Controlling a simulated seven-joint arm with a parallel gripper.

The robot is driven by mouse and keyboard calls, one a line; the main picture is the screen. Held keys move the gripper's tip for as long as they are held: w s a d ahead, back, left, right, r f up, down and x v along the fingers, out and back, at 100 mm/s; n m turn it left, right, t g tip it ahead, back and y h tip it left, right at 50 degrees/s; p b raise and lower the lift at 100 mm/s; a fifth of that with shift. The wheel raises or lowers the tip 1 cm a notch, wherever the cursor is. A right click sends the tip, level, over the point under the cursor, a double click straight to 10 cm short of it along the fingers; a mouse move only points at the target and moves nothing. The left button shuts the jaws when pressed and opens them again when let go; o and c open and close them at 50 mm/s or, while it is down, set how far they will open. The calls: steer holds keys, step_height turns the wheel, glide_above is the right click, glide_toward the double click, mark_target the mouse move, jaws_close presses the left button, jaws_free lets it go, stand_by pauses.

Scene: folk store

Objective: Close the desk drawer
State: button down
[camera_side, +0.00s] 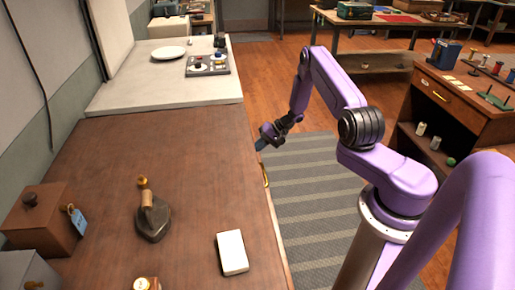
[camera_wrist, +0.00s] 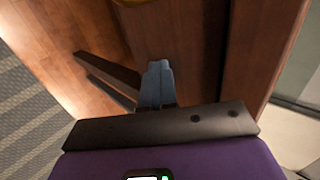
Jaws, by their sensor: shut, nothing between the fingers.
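The brown wooden desk (camera_side: 100,165) fills the left front of the side view. A brass handle (camera_side: 265,175) sticks out at its right edge, on the front. The drawer front is seen almost edge-on there, and I cannot tell how far it stands out. My gripper (camera_side: 260,145) is beside that edge, just beyond the handle. In the wrist view my blue fingertips (camera_wrist: 158,80) are together and empty, in front of a brown wooden face (camera_wrist: 180,40). A piece of brass (camera_wrist: 122,2) shows at the top edge. Contact cannot be told.
On the desk stand an iron (camera_side: 153,220), a white block (camera_side: 232,252) and a wooden box (camera_side: 42,220). A pale counter (camera_side: 130,95) with a plate (camera_side: 168,53) adjoins it. A striped mat (camera_side: 318,200) lies on clear floor. Another wooden desk (camera_side: 455,110) stands at the right.

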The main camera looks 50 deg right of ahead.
steer(key=shift+w+a, duration=0.25)
steer(key=shift+w, duration=0.05)
